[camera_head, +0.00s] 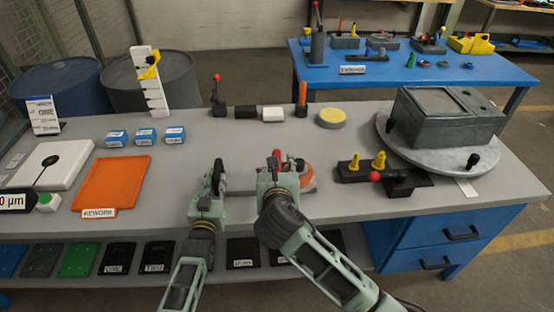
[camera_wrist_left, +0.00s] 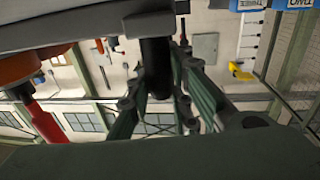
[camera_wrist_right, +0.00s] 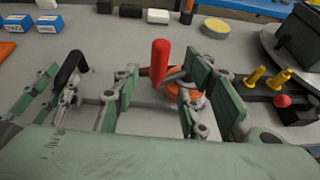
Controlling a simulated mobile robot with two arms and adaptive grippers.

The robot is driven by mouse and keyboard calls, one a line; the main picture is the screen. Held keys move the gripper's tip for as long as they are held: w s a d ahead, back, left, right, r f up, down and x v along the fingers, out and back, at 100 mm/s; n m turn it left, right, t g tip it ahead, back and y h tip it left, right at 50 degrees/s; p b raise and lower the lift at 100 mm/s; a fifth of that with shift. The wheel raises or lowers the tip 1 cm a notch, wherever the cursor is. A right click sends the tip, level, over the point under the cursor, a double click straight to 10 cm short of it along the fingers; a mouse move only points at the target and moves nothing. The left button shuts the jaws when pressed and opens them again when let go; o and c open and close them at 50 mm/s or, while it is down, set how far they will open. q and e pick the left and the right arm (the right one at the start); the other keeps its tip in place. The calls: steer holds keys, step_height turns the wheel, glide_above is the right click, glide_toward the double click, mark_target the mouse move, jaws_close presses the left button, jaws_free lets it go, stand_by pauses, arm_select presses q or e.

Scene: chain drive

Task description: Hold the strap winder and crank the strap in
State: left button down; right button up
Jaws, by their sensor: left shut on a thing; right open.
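The strap winder has an orange round body (camera_head: 303,178) on the near part of the grey bench, with a red crank handle (camera_head: 277,154). In the right wrist view the red crank handle (camera_wrist_right: 160,63) stands upright between the spread fingers of my right gripper (camera_wrist_right: 160,90), which is open. My left gripper (camera_head: 216,182) is shut on a black bar-like grip (camera_wrist_left: 155,65), left of the orange body. The grip's join to the winder is hidden. The orange body (camera_wrist_left: 25,68) and the red crank handle (camera_wrist_left: 45,122) show at the left wrist view's left edge. I cannot make out the strap.
Right of the winder is a black fixture (camera_head: 356,172) with yellow pegs and a red knob. A grey box (camera_head: 445,118) sits on a round plate further right. An orange tray (camera_head: 112,183) lies to the left. Small blocks and a yellow disc (camera_head: 332,118) stand behind.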

steer(key=x, duration=0.8)
steer(key=shift+c, duration=0.4)
jaws_close()
